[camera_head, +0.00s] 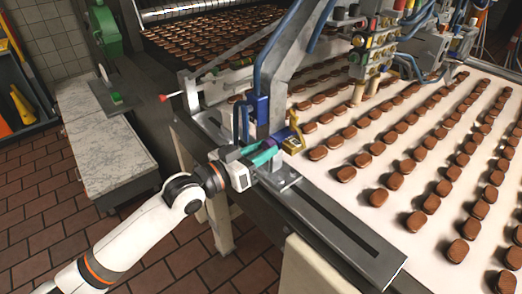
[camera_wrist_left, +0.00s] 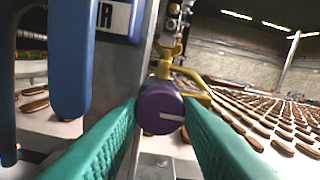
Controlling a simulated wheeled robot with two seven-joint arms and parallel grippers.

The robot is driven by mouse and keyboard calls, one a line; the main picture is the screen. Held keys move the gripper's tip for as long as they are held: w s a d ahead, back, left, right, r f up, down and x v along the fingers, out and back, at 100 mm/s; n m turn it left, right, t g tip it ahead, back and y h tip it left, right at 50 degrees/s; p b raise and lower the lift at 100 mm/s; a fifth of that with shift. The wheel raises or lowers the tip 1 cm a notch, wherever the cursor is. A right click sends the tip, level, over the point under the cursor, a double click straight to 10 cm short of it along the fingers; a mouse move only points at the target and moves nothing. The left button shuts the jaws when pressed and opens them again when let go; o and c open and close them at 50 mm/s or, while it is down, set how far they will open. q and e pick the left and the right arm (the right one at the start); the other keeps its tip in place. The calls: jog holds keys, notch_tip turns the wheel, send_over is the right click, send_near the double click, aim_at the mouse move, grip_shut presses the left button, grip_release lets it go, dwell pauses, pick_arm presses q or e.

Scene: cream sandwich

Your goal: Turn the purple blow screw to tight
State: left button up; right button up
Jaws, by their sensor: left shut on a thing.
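A yellow metal bracket rises just behind the knob. In the head view my left gripper (camera_head: 270,150) reaches in from the left and is shut on the knob, beside the grey machine post. The fingers mostly hide the knob there. My right gripper is in neither view.
A wide white conveyor (camera_head: 340,187) with rows of brown biscuits lies to the right. A grey slotted metal rail (camera_head: 335,222) runs along its near edge. Blue parts (camera_wrist_left: 72,60) stand close left of the fingers. A marble-topped table (camera_head: 105,150) stands at left.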

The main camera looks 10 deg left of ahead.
pick_arm(q)
jog(key=shift+f, duration=0.1)
dwell(0.3)
jog(key=o, duration=0.7)
jog(key=b+v, duration=0.2)
jog(key=v, duration=1)
jog(key=shift+b, duration=0.3)
